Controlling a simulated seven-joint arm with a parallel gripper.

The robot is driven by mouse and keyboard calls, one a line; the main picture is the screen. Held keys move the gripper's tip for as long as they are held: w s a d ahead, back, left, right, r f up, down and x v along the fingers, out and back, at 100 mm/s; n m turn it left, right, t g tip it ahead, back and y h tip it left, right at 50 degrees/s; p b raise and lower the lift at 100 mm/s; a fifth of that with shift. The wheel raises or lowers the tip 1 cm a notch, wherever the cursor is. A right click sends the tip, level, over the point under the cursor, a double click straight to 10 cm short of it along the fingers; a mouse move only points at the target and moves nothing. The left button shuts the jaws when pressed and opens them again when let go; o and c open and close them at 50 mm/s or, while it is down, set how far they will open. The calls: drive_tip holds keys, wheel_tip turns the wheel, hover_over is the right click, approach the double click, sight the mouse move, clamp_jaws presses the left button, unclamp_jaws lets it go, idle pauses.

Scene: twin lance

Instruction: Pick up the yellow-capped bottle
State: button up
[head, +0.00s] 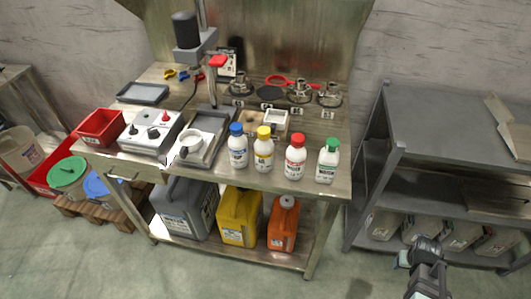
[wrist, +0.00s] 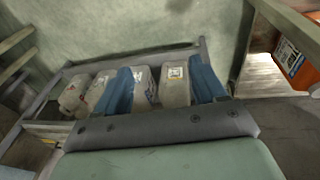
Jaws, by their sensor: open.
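The yellow-capped bottle (head: 264,150) stands upright near the front edge of the steel workbench (head: 325,200) in the head view. It has a white body with a label. It is in a row between a blue-capped bottle (head: 238,147) and a red-capped bottle (head: 295,158), with a green-capped bottle (head: 328,162) at the right end. My gripper (head: 424,254) is at the lower right, well apart from the bottles and in front of the grey shelf. In the wrist view my gripper (wrist: 164,82) is open and empty, with two blue fingers. No bench-top bottle shows there.
The grey shelf rack (head: 440,125) stands right of the bench, with several pale containers (head: 462,236) low down. A black tray with a white cup (head: 191,143) lies left of the bottles. An orange jug (head: 284,222) and yellow jug (head: 238,217) stand under the bench.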

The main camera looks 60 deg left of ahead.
drive_tip(key=w+a+r+n+t+y, duration=0.2)
drive_tip(key=w+a+r, duration=0.1)
drive_tip(key=a+r, duration=0.6)
drive_tip(key=w+a+r+n+t+y, duration=0.1)
drive_tip(key=w+a+r+n+t, duration=0.15)
drive_tip(key=a+r, duration=0.65)
drive_tip(key=s+a+r+n+y, duration=0.1)
drive_tip(key=s+a+r+y, duration=0.1)
drive_tip(key=a+r, duration=0.55)
drive_tip(key=s+a+r+n+y, duration=0.1)
drive_tip(key=s+a+r+n, duration=0.1)
drive_tip(key=a+r, duration=0.55)
drive_tip(key=n+g, duration=0.4)
drive_tip(key=g, duration=0.5)
approach(265, 130)
drive_tip(key=shift+t, duration=0.35)
drive_tip(key=x, duration=0.4)
drive_tip(key=s+x, duration=0.1)
drive_tip(key=x, duration=0.1)
drive_tip(key=shift+s+a+f, duration=0.1)
drive_tip(key=shift+a+f, duration=0.1)
drive_tip(key=shift+f, duration=0.05)
drive_tip(key=shift+w+x, duration=0.15)
drive_tip(key=shift+x, duration=1.25)
drive_tip(key=shift+w+x, duration=0.15)
drive_tip(key=shift+x, duration=1.3)
